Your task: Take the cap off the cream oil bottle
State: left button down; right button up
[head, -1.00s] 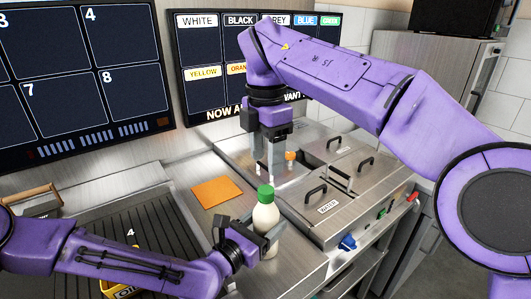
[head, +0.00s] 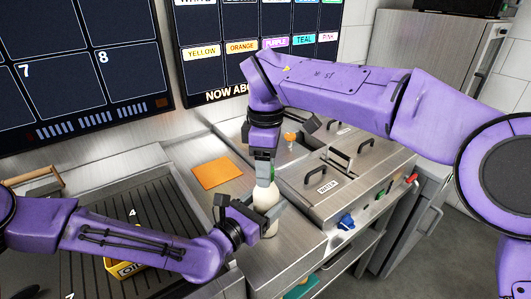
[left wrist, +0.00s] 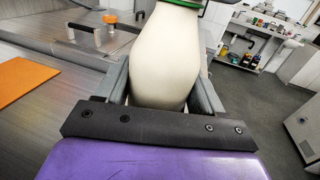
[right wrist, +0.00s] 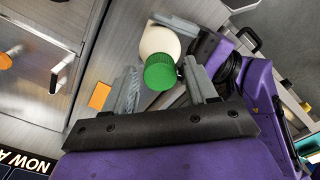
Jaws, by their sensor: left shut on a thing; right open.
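The cream oil bottle (head: 266,198) stands upright near the counter's front edge. My left gripper (head: 255,220) is shut on its body; in the left wrist view, the bottle (left wrist: 165,62) sits between both fingers. The green cap (right wrist: 161,73) is on the bottle, seen from above in the right wrist view, between the fingers of my open right gripper (right wrist: 163,90). In the head view, my right gripper (head: 264,168) is directly over the bottle's top and hides most of the cap. I cannot tell whether the fingers touch the cap.
An orange square (head: 217,173) lies on the counter behind the bottle. A ridged griddle (head: 105,215) with a yellow box (head: 124,266) is on the left. Steel lids with handles (head: 330,168) and a blue knob (head: 346,221) are on the right.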

grip_shut()
jog(key=n, duration=0.7)
jog(key=shift+n, duration=0.3)
jog(key=n, duration=0.9)
jog(key=shift+w+n, duration=0.1)
jog(key=shift+n, duration=0.2)
jog(key=n, duration=0.9)
jog(key=shift+r, duration=0.1)
jog(key=n, duration=0.9)
jog(key=shift+n, duration=0.4)
jog(key=shift+d+r, duration=0.1)
jog(key=shift+r, duration=0.05)
